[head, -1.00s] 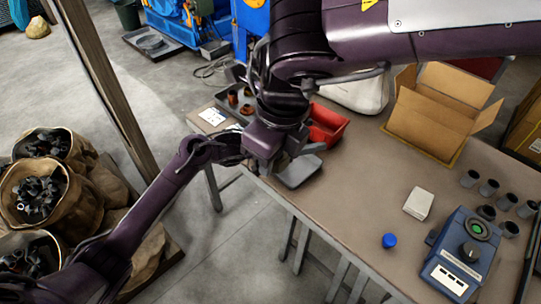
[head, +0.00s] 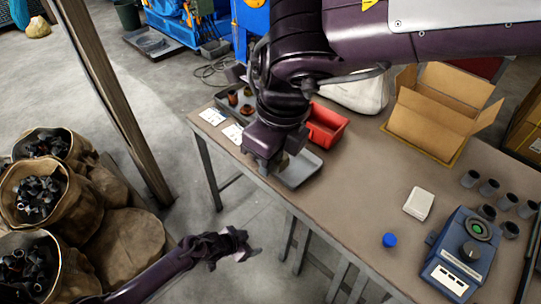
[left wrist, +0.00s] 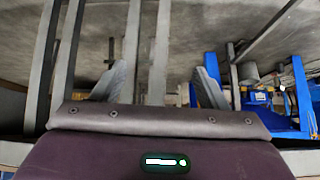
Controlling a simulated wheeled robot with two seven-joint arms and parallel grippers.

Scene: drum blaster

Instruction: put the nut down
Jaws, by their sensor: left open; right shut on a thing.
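My right gripper (head: 270,170) hangs over the near edge of the workbench, beside the left end of a shallow grey tray (head: 300,170). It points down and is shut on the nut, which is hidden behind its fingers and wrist. I cannot tell whether the nut touches anything below. My left gripper (head: 253,250) is open and empty, out over the floor in front of the bench. Its two spread fingers (left wrist: 158,85) show in the left wrist view with nothing between them.
A red bin (head: 325,125) stands behind the grey tray. A dark tray of small parts (head: 238,100) and two white cards (head: 222,122) lie at the left. An open carton (head: 430,125), a blue cap (head: 389,240) and a blue device (head: 462,255) stand right. Sacks (head: 40,190) are left.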

